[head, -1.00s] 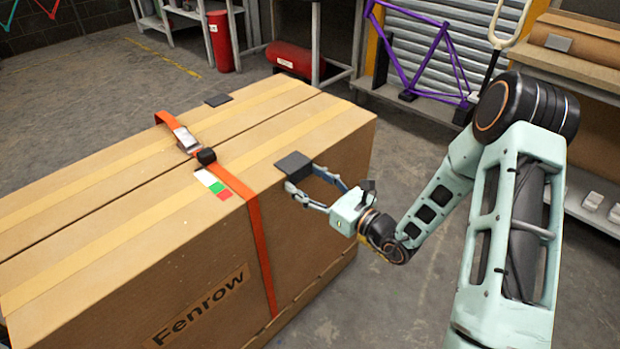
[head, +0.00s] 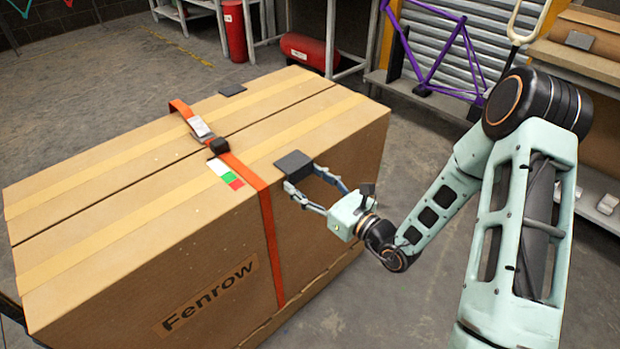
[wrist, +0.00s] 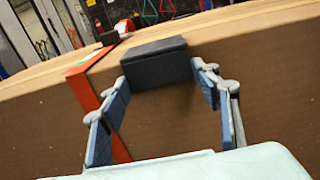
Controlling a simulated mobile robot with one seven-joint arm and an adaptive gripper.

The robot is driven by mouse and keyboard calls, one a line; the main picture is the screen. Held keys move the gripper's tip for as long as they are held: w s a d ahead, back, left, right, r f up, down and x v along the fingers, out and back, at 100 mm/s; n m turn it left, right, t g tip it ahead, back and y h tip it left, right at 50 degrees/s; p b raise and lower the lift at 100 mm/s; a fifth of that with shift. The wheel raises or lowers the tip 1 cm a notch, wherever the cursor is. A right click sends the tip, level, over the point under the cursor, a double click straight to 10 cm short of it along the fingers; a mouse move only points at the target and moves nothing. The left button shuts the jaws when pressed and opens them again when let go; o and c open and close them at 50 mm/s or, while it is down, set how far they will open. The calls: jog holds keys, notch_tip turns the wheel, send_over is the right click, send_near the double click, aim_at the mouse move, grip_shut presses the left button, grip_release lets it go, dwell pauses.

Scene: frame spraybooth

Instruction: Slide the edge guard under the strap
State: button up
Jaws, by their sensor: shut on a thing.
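The edge guard (head: 294,163) is a dark, bent plate on the carton's near top edge. It shows in the wrist view (wrist: 157,62) between my fingertips. My gripper (head: 303,178) is shut on it, one finger at each side. The orange strap (head: 264,235) runs over the carton and down its near side, just left of the guard. In the wrist view the strap (wrist: 83,95) is close beside the guard's left end. The guard is outside the strap, with a narrow gap in the head view.
The large carton (head: 110,260) is marked Fenrow. On the strap are a metal buckle (head: 200,127) and a black block (head: 217,146). A coloured label (head: 226,174) lies beside the strap. Another dark plate (head: 232,89) lies on the far edge. A purple frame (head: 440,45) stands behind.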

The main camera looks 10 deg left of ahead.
jog(key=shift+s+a, duration=0.2)
jog(key=o, duration=1)
